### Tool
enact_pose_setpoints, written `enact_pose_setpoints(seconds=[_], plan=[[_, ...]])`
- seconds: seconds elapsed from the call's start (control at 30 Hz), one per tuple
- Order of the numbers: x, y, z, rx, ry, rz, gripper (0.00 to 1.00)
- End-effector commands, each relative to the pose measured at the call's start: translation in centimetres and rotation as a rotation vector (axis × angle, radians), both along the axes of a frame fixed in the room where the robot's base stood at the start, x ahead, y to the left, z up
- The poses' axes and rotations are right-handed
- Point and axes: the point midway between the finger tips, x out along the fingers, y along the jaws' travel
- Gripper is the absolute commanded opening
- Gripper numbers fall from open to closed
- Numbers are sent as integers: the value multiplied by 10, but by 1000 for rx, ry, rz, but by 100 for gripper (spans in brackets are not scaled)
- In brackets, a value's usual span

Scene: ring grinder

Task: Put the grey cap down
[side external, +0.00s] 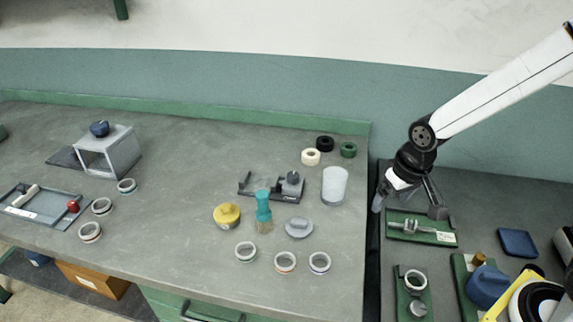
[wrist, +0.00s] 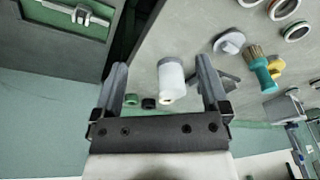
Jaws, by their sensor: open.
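The grey cap (side external: 299,227) lies on the grey bench with its knob upward, right of the teal-handled brush (side external: 263,210). In the wrist view the grey cap (wrist: 229,41) is at the upper right, beyond the right finger.
Several rings lie along the bench's front. Tape rolls (side external: 325,144) and a black holder (side external: 272,190) are behind. A green fixture (side external: 422,229) lies below my gripper.

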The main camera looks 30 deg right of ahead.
Motion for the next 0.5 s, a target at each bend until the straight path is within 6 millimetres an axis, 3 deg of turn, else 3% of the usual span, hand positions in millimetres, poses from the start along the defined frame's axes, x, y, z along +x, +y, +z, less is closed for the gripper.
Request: enact_pose_setpoints(seconds=[0.2,0.5], plan=[[-37,-15,-6,-33,-36,116,95],[-46,-18,-8,-42,-45,149,95]])
